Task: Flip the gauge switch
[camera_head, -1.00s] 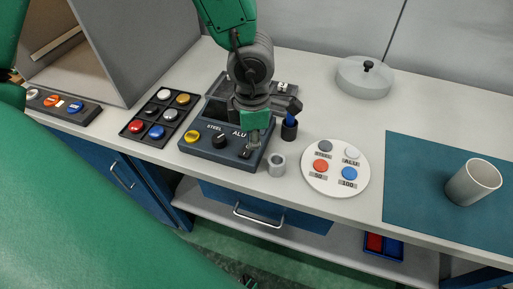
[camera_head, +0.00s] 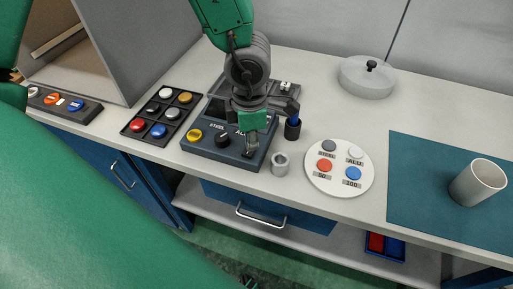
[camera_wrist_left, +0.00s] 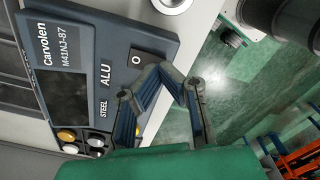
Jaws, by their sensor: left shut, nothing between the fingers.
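My left gripper (camera_head: 249,153) is shut and empty, pointing down over the front right part of the gauge. Its fingers (camera_wrist_left: 176,75) also show in the wrist view, close to the O plate. The switch is largely hidden by the fingers, so its position and any contact are unclear. My right gripper is not in view.
A round white button plate (camera_head: 340,180) lies farther right. A tray of coloured buttons (camera_head: 157,118) is on the left. A white cup (camera_head: 478,182) stands on the blue mat.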

